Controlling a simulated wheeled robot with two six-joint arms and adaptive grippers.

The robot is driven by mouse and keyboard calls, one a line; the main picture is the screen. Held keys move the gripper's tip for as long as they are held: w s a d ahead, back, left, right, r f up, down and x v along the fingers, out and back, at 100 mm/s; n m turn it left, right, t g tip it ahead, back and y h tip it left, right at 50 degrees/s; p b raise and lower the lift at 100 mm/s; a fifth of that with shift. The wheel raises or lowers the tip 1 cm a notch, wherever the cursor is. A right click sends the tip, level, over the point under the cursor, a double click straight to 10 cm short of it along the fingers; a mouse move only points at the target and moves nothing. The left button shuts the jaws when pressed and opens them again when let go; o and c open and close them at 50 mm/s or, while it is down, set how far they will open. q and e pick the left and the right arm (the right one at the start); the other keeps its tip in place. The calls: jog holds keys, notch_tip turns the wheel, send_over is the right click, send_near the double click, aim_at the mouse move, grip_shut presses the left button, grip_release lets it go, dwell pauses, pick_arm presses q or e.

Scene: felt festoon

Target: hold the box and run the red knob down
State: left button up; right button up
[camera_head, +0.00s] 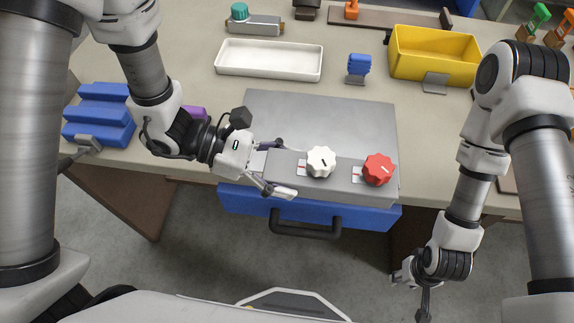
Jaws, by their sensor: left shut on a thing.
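The grey box (335,119) lies on the table at its front edge, with a lower front strip that carries two knobs. The white knob (320,161) is at the middle of the strip. The red knob (379,169) is to its right, with a small scale plate at its left. My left gripper (272,168) is shut on the left end of the box's front strip, one finger behind it and one in front. My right gripper (411,285) hangs low in front of the table, away from the box; its fingers are too small and turned to read.
A blue drawer front (355,215) with a dark handle (305,231) is below the box. Behind stand a white tray (269,60), a yellow bin (434,55) and a small blue item (358,68). Blue stepped blocks (101,115) stand at left. The table right of the box is clear.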

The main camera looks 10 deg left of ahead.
aim_at(286, 127)
pick_arm(q)
jog(key=w+f, duration=0.1)
jog(key=w, duration=0.4)
jog(key=w+a+f, duration=0.1)
jog(key=w+f, duration=0.1)
jog(key=w, duration=0.3)
jog(key=w+a+f, duration=0.1)
jog(key=w+f, duration=0.1)
jog(key=w, duration=0.4)
jog(key=shift+a+b, duration=0.2)
jog(key=shift+b, duration=0.15)
jog(key=shift+s, duration=0.1)
